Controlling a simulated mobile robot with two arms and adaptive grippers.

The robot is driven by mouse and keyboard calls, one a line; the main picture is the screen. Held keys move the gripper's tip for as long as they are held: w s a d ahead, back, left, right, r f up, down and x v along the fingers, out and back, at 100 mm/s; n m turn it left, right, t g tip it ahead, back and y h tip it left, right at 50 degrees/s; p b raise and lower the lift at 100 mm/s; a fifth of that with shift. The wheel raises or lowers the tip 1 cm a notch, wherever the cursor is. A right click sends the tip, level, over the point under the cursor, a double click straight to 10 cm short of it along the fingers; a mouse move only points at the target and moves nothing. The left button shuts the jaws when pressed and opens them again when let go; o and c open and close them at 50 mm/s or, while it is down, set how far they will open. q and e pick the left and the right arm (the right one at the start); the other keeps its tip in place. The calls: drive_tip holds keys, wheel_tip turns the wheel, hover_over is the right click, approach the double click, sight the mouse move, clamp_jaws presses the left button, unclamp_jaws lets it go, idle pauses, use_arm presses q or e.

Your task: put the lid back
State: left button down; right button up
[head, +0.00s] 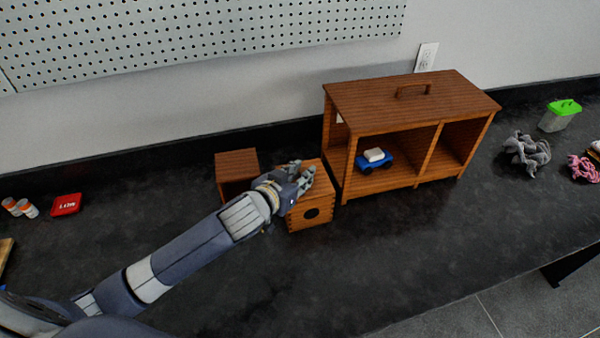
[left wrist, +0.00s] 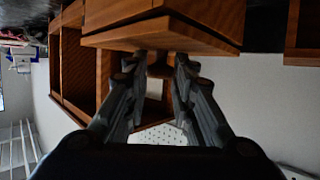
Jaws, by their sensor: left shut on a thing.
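A small wooden box (head: 310,214) with a round dark hole in its front stands left of a large wooden shelf. Its wooden lid (left wrist: 130,38) is at the box's top in the left wrist view. Whether it rests fully on the box or sits slightly above it, I cannot tell. My left gripper (head: 300,180) is over the box, and its fingers are shut on the lid's handle (left wrist: 160,71). The hand hides much of the lid in the head view. My right gripper is not in view.
The large shelf (head: 400,100) stands close on the right, with a blue toy car (head: 372,164) inside. A small open wooden box (head: 237,157) is close on the left. A red case (head: 66,204) lies far left. The front counter is clear.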

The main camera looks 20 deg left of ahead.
use_arm(q)
drive_tip(key=shift+f, duration=0.15)
drive_tip(key=c, duration=1.3)
unclamp_jaws()
drive_tip(key=shift+c, duration=0.2)
drive_tip(key=shift+r, duration=0.4)
drive_tip(key=b+v, duration=0.1)
drive_tip(key=v, duration=1.1)
drive_tip(key=shift+r, duration=0.25)
drive_tip(key=shift+s+f, duration=0.1)
